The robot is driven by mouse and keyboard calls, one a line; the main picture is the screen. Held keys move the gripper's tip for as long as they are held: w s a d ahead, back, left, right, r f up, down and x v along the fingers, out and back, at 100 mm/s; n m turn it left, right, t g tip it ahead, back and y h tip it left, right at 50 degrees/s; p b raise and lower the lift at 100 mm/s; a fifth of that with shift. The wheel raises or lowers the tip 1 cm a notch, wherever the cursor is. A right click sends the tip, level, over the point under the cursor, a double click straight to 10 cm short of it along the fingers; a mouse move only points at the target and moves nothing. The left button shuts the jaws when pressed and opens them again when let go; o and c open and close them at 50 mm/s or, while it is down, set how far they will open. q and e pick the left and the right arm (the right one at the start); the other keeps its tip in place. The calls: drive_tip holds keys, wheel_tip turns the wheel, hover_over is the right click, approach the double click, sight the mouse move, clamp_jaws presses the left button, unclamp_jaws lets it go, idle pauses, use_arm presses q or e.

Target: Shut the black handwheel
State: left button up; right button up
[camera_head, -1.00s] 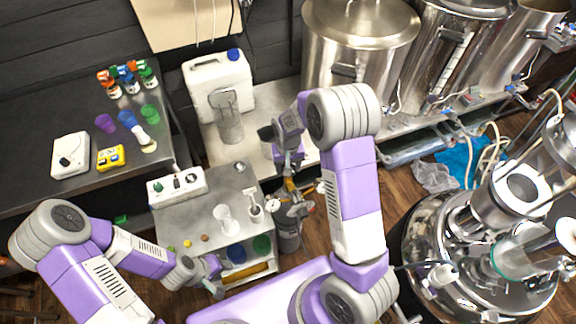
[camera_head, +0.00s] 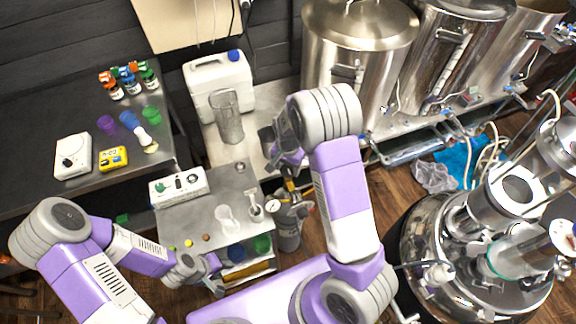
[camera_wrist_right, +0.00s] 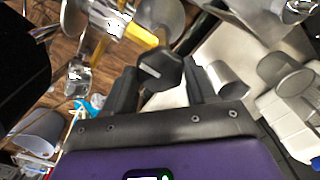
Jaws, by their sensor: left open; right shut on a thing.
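The black handwheel (camera_wrist_right: 160,70) shows in the right wrist view as a dark faceted knob with a pale mark on its face. It sits beside a yellow fitting (camera_wrist_right: 140,34). My right gripper (camera_wrist_right: 159,84) is shut on it, one dark finger on each side. In the head view my right arm hides the handwheel, and my right gripper (camera_head: 284,160) is above the grey cylinder (camera_head: 289,232) with its brass fittings and gauge. My left gripper (camera_head: 211,276) is open and empty by the front edge of the small metal table.
The small metal table (camera_head: 195,225) carries a white control box (camera_head: 178,187) and clear vessels. A white jerrycan (camera_head: 220,75) and a glass cylinder (camera_head: 228,118) stand behind. Steel kettles (camera_head: 360,50) line the back. A steel vessel (camera_head: 430,235) stands at right.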

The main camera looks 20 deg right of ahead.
sight(288, 169)
idle(0.4)
drive_tip(key=o, duration=1)
drive_tip(key=shift+o, duration=0.2)
wheel_tip(288, 169, up, 8)
drive_tip(key=shift+f+p, duration=0.2)
drive_tip(key=shift+p, duration=0.4)
